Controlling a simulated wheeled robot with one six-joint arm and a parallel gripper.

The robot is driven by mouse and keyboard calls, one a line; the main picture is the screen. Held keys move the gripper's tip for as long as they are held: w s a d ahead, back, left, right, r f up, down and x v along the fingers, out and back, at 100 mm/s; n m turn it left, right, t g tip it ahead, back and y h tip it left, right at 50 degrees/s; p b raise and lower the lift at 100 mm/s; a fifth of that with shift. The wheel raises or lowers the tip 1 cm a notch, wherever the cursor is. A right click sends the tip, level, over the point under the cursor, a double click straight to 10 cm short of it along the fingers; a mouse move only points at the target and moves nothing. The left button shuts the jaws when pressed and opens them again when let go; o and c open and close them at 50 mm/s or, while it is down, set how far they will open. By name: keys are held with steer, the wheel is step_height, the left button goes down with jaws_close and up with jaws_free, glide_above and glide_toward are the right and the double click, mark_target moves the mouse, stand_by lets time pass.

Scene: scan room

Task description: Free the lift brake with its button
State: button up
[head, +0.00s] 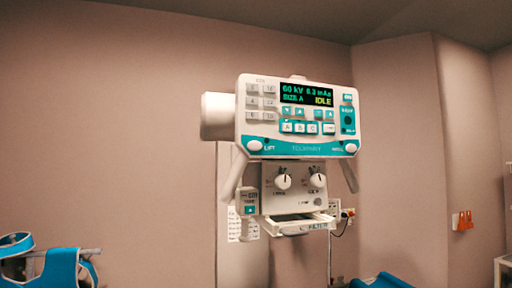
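The lift brake button (255,145) is a round white knob at the lower left corner of the control panel, beside the label "LIFT". The control panel (325,148) is white and teal and hangs on the X-ray tube head, facing me. Its display (306,94) reads "60 kV", "6.3 mAs", "SIZE A" and "IDLE". A matching round white button (350,147) sits at the lower right corner; its label is too small to read surely. My gripper does not show in the head view.
Below the panel is a collimator box (293,204) with two knobs and a filter tray (300,225). Angled grey handles (235,177) flank it. A blue padded item (62,268) stands at lower left. A wall outlet (347,214) and orange items (465,220) are behind.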

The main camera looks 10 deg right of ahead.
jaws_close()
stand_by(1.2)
